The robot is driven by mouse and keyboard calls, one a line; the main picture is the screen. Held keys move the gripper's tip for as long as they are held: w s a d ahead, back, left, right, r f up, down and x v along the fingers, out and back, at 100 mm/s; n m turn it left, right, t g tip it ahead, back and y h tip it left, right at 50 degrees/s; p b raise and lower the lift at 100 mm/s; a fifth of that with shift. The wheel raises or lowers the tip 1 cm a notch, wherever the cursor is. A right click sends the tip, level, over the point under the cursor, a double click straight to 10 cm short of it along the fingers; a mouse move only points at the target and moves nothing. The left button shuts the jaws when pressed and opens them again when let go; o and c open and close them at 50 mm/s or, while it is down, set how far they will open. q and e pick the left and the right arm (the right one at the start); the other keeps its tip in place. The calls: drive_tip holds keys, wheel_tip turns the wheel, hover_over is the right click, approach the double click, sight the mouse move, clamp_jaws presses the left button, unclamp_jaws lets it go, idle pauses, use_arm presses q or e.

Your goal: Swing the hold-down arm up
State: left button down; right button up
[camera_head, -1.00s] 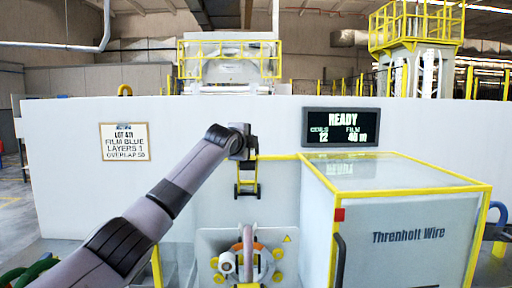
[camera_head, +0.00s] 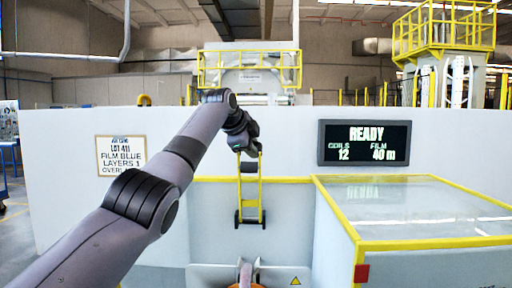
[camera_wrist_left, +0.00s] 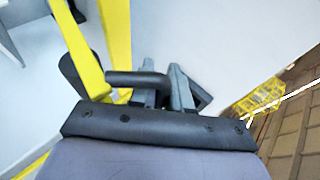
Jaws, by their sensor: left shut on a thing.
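The hold-down arm (camera_head: 261,195) is a yellow two-bar frame with dark rollers, standing upright against the white machine front in the head view. Its yellow bars (camera_wrist_left: 122,40) also show in the left wrist view, with a black bar handle (camera_wrist_left: 135,78). My left gripper (camera_head: 249,150) is at the top of the arm. In the wrist view, my left gripper (camera_wrist_left: 167,82) is shut on the hold-down arm at the handle; the exact contact is partly hidden. My right gripper is not in view.
A yellow-edged glass-topped cabinet (camera_head: 420,244) stands at right. A READY display (camera_head: 364,143) and a lot sign (camera_head: 121,156) are on the white wall.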

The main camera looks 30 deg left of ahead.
use_arm(q)
drive_tip(key=shift+w+a+f+g, duration=0.15)
drive_tip(key=shift+f+g, duration=0.15)
drive_tip(key=shift+f, duration=0.25)
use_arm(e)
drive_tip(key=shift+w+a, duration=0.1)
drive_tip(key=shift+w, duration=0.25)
use_arm(q)
drive_tip(key=c, duration=1.2)
unclamp_jaws()
drive_tip(key=shift+o, duration=0.2)
drive_tip(key=shift+w, duration=0.1)
drive_tip(key=shift+r, duration=0.15)
